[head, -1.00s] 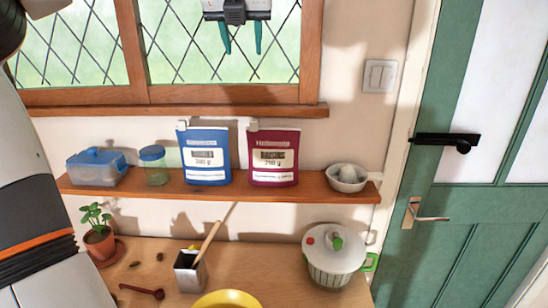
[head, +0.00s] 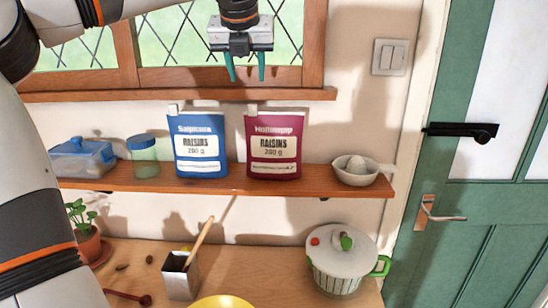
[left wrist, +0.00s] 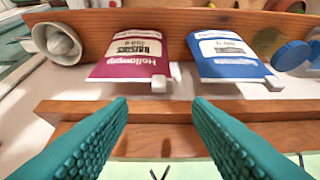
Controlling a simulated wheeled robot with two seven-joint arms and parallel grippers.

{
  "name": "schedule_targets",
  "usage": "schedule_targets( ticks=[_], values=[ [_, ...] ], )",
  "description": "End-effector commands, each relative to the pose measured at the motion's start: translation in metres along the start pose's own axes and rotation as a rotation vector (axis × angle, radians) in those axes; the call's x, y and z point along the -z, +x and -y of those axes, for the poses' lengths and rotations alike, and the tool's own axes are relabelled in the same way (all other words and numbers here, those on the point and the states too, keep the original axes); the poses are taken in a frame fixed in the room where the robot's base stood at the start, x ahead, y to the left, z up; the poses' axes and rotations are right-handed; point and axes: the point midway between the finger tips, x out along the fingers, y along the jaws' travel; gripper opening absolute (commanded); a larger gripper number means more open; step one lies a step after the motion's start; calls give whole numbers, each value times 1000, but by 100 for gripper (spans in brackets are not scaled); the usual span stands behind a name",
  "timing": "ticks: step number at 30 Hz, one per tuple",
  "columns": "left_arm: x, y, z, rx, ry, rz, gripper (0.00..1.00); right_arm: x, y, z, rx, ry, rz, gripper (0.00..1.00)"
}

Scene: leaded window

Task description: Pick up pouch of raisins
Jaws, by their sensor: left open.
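Two pouches marked raisins stand upright side by side on the wooden wall shelf, a blue one (head: 201,147) on the left and a dark red one (head: 274,147) on the right. Each has a pale cap at its top left corner. My left gripper (head: 245,74) is open and empty, with its teal fingers pointing down in front of the window, above the pouches and between them. In the left wrist view the red pouch (left wrist: 135,52) and the blue pouch (left wrist: 228,55) appear upside down beyond the open fingers (left wrist: 160,125). My right gripper is not in view.
The shelf (head: 320,184) also holds a blue-lidded box (head: 84,160), a jar (head: 144,158) and a white bowl with a handle (head: 355,172). The window sill (head: 180,96) juts out above. A lidded pot (head: 342,258) and utensil holder (head: 180,276) stand below.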

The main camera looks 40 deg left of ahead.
Motion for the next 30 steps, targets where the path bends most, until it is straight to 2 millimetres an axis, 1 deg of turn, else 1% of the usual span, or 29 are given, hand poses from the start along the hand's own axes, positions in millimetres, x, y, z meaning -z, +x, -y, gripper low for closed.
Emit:
schedule_targets(
  ticks=[1, 3, 6, 10, 13, 17, 18, 21, 24, 29, 30],
  values=[
    [2, 8, 0, -1, 1, 5, 45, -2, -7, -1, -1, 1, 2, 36],
    [1, 20, 0, -1, 1, 5, 45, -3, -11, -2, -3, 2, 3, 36],
    [2, 33, 0, 0, 0, 2, 45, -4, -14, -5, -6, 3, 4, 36],
    [1, 42, 0, 0, 0, 2, 45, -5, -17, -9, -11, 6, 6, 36],
    [2, 50, -1, 0, 0, 4, 45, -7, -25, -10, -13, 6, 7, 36],
    [4, 69, -2, 0, 1, 5, 45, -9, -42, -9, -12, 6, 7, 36],
    [3, 76, -2, 0, 1, 5, 45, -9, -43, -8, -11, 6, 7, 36],
    [2, 88, -2, -1, 0, 2, 45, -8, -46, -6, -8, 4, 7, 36],
    [2, 93, -2, -1, 0, 1, 45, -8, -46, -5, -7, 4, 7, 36],
    [2, 94, -2, -1, 0, -1, 45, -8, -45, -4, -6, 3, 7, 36],
    [2, 94, -2, -1, 0, 0, 44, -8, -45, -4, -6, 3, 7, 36]
  ],
)
